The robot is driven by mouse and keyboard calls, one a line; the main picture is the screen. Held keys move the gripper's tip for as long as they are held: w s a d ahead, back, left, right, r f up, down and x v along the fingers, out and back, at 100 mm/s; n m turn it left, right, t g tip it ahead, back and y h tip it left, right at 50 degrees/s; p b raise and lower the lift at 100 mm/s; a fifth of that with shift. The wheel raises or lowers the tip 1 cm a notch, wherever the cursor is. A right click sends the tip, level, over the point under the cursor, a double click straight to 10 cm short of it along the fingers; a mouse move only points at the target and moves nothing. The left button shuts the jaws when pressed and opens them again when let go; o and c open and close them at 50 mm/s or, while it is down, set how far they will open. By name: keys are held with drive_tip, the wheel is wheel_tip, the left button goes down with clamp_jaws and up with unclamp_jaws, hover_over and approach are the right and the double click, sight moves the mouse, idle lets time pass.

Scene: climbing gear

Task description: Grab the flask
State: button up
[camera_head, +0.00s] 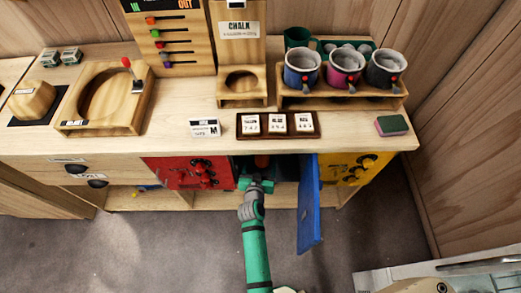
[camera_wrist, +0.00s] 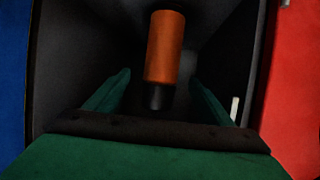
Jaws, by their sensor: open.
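The flask looks like an orange cylinder with a black end (camera_wrist: 165,48). It is inside a dark cabinet compartment, and in the head view only a small orange-red part of it (camera_head: 262,161) shows under the counter edge. My gripper (camera_wrist: 160,92) is open, with its two green fingers reaching into the compartment, one on each side of the flask's black end. The fingers look apart from the flask.
A blue door (camera_head: 309,205) stands open right of my arm. A red panel (camera_head: 185,173) is left of the opening, and a yellow one (camera_head: 362,168) is at right. The wooden counter (camera_head: 350,135) overhangs the opening and holds mugs, signs and trays.

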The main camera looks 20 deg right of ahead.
drive_tip(key=x, duration=1.2)
drive_tip(key=shift+w, duration=0.2)
drive_tip(key=shift+w+r, duration=0.1)
drive_tip(key=c, duration=1.3)
drive_tip(key=shift+d+r, duration=0.1)
drive_tip(key=shift+c, duration=0.5)
